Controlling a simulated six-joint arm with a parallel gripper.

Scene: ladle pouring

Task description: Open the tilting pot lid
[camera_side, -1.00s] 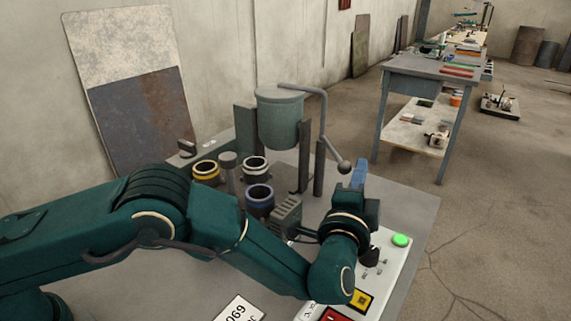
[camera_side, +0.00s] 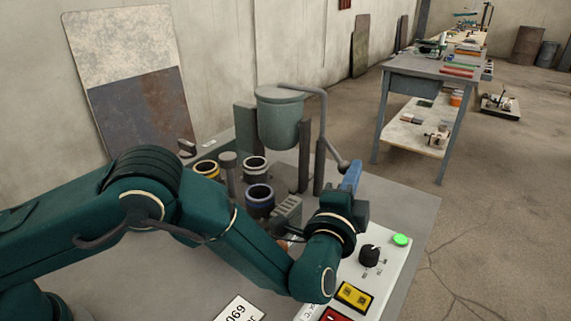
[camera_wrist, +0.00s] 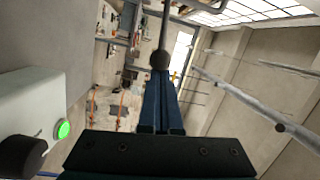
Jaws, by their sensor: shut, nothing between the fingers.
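The tilting pot (camera_side: 279,122) is a grey-green cylinder held between dark upright posts, and its flat lid (camera_side: 280,94) sits down on its rim. A bent grey handle (camera_side: 323,125) runs from the lid out to the right and down to a round dark knob (camera_side: 342,166). My gripper (camera_side: 354,170) has blue fingers, shut and empty, pointing up just right of the knob. In the wrist view the closed fingertips (camera_wrist: 160,76) line up with the knob (camera_wrist: 160,59). I cannot tell whether they touch it.
Three cups with yellow (camera_side: 206,168), white (camera_side: 255,166) and blue (camera_side: 259,194) rims stand left of and in front of the pot. A control panel with a green button (camera_side: 401,240) and black dial (camera_side: 370,256) lies beneath my wrist. A workbench (camera_side: 430,70) stands behind.

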